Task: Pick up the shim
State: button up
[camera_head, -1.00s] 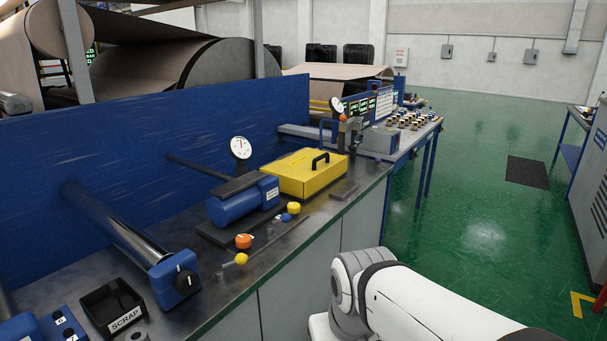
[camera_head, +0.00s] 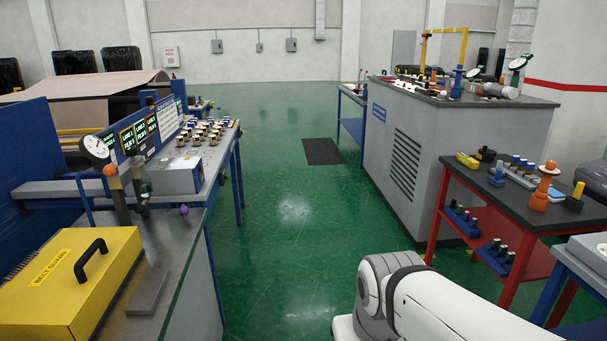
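A flat dark grey plate (camera_head: 148,291) lies on the metal bench top at the lower left, just right of the yellow belt guard box. It may be the shim, but I cannot tell for sure. No other thing in view is clearly a shim. My white arm (camera_head: 430,305) shows at the bottom, over the floor and well to the right of the plate. My gripper is out of view.
The yellow box (camera_head: 60,275) with a black handle stands on the left bench, with a dial gauge (camera_head: 97,148) behind. A control desk (camera_head: 200,150) stands beyond. A red-framed table (camera_head: 520,190) and grey cabinet (camera_head: 420,140) stand right. Green floor (camera_head: 285,210) between is open.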

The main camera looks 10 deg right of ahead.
aim_at(522, 163)
jog(key=z, duration=0.5)
jog(key=i, duration=1.6)
jog(key=z, duration=0.9)
jog(key=i, duration=1.95)
jog(key=z, duration=0.7)
